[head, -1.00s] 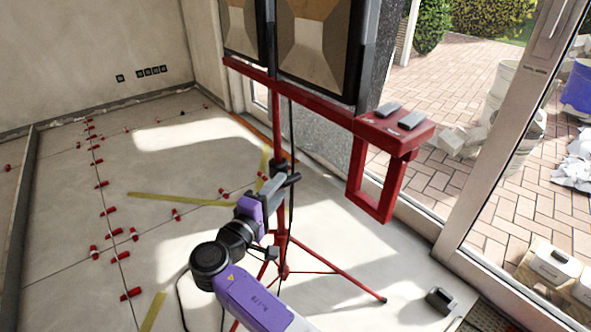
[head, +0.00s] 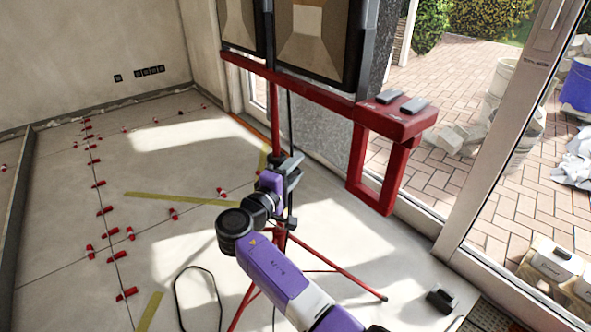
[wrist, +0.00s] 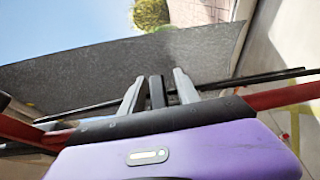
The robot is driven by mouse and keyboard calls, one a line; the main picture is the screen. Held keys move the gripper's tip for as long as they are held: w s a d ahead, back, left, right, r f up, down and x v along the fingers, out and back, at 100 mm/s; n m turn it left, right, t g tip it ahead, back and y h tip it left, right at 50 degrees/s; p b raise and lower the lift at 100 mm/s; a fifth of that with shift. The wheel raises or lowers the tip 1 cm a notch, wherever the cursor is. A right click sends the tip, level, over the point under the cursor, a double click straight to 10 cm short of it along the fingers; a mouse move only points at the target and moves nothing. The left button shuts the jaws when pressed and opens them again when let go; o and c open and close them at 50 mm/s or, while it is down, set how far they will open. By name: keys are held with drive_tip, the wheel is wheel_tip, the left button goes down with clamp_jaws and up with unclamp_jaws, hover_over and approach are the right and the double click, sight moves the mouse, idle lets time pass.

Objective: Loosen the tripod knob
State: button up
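The red tripod (head: 276,118) stands in the middle of the head view, with legs spread on the floor and a light bar on top. My gripper (head: 290,172) is at its post, beside the dark clamp where the post's sections meet. In the wrist view my gripper (wrist: 158,88) has its two grey fingers apart. A black part, seemingly the tripod knob (wrist: 157,92), lies between them, with a gap on each side. Contact is not visible. In the head view my gripper and wrist largely hide the knob.
A black cable (head: 178,290) loops on the floor. Red tile clips (head: 104,210) line the joints at left. A glass door frame (head: 490,130) stands at right.

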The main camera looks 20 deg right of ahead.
clamp_jaws()
